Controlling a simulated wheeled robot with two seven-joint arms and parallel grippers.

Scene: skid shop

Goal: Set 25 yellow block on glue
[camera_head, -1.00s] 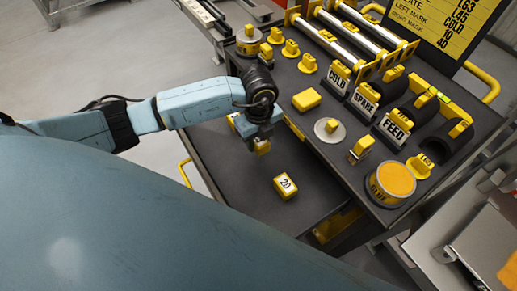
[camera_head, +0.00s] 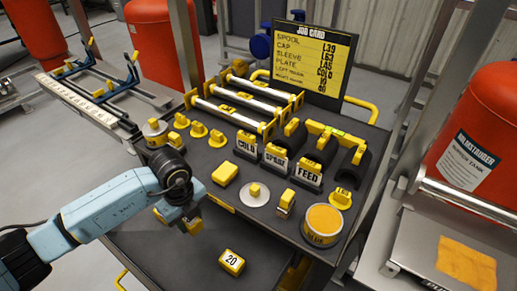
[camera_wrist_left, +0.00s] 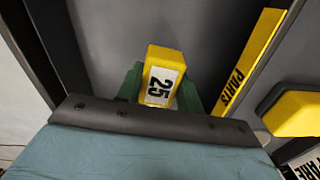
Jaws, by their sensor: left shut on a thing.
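The yellow block marked 25 (camera_wrist_left: 163,75) is between the fingers of my left gripper (camera_wrist_left: 160,100) in the left wrist view. In the head view my left gripper (camera_head: 188,222) is shut on this block, over the lower dark shelf at the left of the bench. The glue (camera_head: 321,224) is a round pot with a yellow-orange top and a GLUE label. It stands at the front right corner of the upper bench top, well to the right of the gripper. My right gripper is not in view.
A yellow block marked 20 (camera_head: 232,262) lies on the lower shelf. A plain yellow block (camera_head: 225,173), a grey disc with a yellow knob (camera_head: 258,192) and a small yellow-topped part (camera_head: 286,203) stand between gripper and glue. Signs COLD, SPARE and FEED (camera_head: 307,175) stand behind.

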